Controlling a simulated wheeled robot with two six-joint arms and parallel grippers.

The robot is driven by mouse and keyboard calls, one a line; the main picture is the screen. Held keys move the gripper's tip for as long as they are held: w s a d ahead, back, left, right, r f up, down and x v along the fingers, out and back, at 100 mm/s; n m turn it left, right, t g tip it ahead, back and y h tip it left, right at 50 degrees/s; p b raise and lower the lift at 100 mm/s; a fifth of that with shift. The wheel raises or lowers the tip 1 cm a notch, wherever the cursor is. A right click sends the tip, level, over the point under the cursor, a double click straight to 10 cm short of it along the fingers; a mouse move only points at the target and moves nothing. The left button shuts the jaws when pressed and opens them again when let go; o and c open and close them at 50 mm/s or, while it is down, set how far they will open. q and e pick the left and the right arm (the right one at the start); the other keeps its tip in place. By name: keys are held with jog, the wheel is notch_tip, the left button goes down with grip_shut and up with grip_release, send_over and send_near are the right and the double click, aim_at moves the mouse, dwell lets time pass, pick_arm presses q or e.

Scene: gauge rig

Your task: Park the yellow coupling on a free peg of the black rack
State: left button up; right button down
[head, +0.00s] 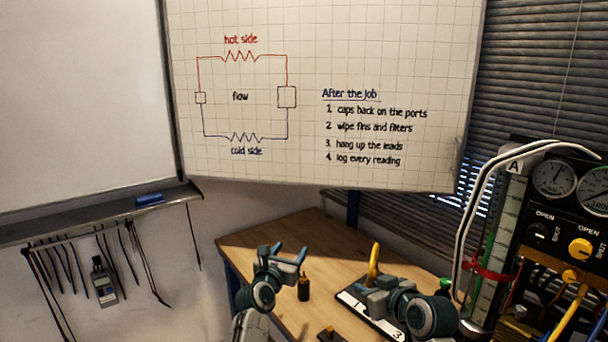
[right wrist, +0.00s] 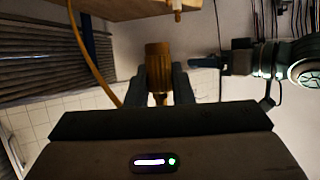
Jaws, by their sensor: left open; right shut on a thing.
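My right gripper (head: 374,283) is shut on the yellow coupling, a ribbed brass-yellow cylinder (right wrist: 158,62) that stands out between the fingers in the right wrist view. A yellow hose (head: 374,262) arches up by this gripper in the head view, where the coupling itself is mostly hidden. The black rack (head: 346,303) lies on the bench under the right gripper; its white strip shows the numbers 1 and 3. The gripper covers the rack's middle, so I cannot tell which pegs are free. My left gripper (head: 288,254) is open and empty, left of the rack.
A small black piece with an orange top (head: 303,287) stands on the wooden bench (head: 320,232) beside my left gripper. Another dark piece (head: 331,334) is at the front edge. The gauge rig (head: 545,220) with white hoses stands at right. The back of the bench is clear.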

jog(key=shift+f+b, duration=4.2)
jog(key=shift+f, duration=4.6)
jog(key=shift+p, duration=0.6)
jog(key=shift+f, duration=0.15)
jog(key=shift+f+b, duration=0.75)
jog(key=shift+f, duration=0.65)
jog(key=shift+f, duration=0.1)
jog(key=c, duration=1.4)
grip_release()
jog(key=shift+c, duration=0.2)
jog(key=shift+o, duration=0.5)
